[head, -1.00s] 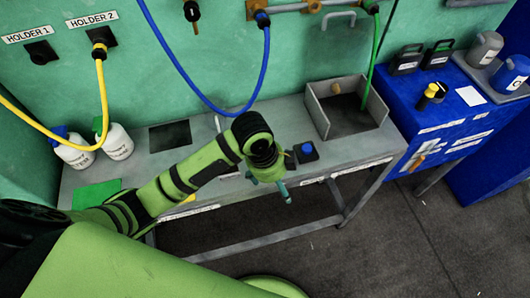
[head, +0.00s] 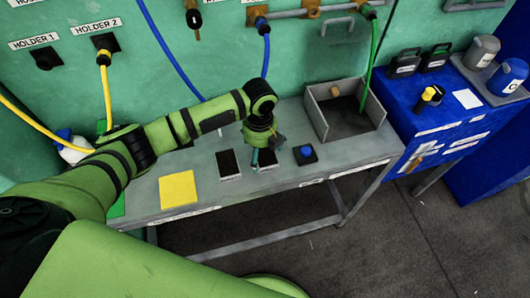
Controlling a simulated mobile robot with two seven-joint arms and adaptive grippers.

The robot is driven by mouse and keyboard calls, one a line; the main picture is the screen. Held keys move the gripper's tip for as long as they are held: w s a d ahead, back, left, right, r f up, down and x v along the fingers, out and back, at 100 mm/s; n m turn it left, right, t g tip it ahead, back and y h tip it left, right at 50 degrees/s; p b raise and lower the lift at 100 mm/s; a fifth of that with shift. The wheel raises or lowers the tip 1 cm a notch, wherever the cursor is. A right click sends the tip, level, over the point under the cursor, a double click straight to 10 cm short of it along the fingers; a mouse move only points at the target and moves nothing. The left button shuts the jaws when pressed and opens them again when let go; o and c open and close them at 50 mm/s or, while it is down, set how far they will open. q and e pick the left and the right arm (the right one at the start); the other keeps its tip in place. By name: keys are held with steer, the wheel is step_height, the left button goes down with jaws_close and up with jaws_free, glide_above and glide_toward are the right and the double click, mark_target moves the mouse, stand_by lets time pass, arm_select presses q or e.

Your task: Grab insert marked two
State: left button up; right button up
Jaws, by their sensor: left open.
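A dark block with a light front edge (head: 228,164) lies on the grey bench and looks like an insert. A second similar dark block (head: 267,159) lies to its right, partly hidden by my left gripper. I cannot read a number on either, so I cannot tell which is insert two. My left gripper (head: 264,155) is open, pointing down over the second block. Its fingers are at or just above that block; I cannot tell whether they touch. My right gripper is not in view.
A blue button on a black base (head: 305,154) sits just right of the gripper. A grey open box (head: 345,110) stands farther right on the bench (head: 340,157). A yellow sheet (head: 178,189) lies to the left. Blue (head: 172,52) and green hoses hang behind.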

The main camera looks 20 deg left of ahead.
arm_select(q)
steer(key=shift+f, duration=0.4)
steer(key=c, duration=1.4)
steer(key=shift+r, duration=0.1)
